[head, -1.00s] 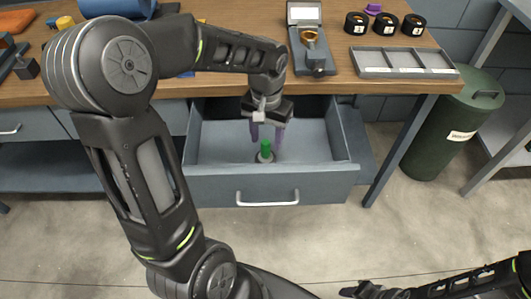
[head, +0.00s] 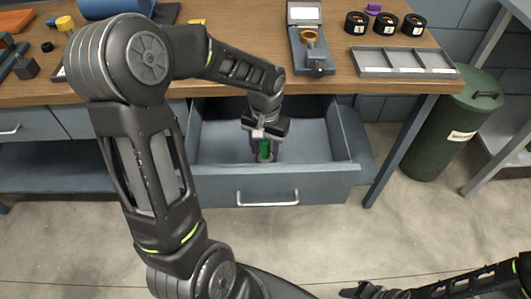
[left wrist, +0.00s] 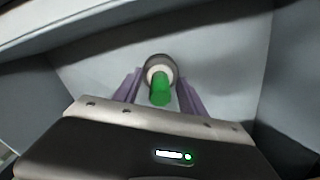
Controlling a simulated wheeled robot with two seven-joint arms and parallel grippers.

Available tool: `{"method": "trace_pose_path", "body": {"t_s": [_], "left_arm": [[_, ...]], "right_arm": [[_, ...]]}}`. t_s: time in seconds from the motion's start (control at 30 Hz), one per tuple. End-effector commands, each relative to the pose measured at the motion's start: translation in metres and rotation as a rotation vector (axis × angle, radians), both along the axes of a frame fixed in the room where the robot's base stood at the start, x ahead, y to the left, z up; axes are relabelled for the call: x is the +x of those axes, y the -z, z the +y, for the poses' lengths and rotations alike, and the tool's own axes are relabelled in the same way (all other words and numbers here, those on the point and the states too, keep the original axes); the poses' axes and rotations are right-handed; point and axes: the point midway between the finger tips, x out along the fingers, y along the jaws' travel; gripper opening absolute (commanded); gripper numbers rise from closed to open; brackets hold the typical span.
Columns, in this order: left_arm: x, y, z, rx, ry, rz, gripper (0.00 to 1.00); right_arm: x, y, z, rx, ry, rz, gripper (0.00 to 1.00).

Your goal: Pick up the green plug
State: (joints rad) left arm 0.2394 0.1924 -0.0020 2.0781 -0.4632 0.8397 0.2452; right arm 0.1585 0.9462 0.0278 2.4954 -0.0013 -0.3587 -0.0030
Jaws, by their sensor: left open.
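The green plug (head: 264,147) stands upright in the open drawer (head: 225,150), near its front. In the left wrist view the green plug (left wrist: 160,90) shows with a pale ring and a dark round base around its lower end. My left gripper (head: 264,152) points down into the drawer, with its purple fingers around the plug. In the left wrist view the left gripper (left wrist: 160,92) is open, one finger on each side of the plug, with gaps visible. My right arm shows at the lower right of the head view; its jaws are not clear.
The drawer's side walls and front panel with its handle (head: 267,199) surround the gripper. The wooden table (head: 225,38) above holds a grey device (head: 310,45), several black round parts and a divided tray (head: 402,62). A green bin (head: 452,130) stands at right.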

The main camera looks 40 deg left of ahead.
Motion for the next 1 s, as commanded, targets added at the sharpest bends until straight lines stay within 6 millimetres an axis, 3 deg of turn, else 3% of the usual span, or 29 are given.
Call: {"method": "trace_pose_path", "body": {"t_s": [0.1, 0.7, 1.0], "left_arm": [[0.0000, -0.0001, 0.0000, 0.000, 0.000, 0.000, 0.49], [0.0000, -0.0002, 0.0000, 0.000, 0.000, 0.000, 0.00], [0.0000, -0.0001, 0.0000, 0.000, 0.000, 0.000, 0.00]], "right_arm": [[0.0000, 0.0000, 0.0000, 0.000, 0.000, 0.000, 0.36], [0.0000, 0.0000, 0.0000, 0.000, 0.000, 0.000, 0.36], [0.0000, 0.0000, 0.0000, 0.000, 0.000, 0.000, 0.36]]}}
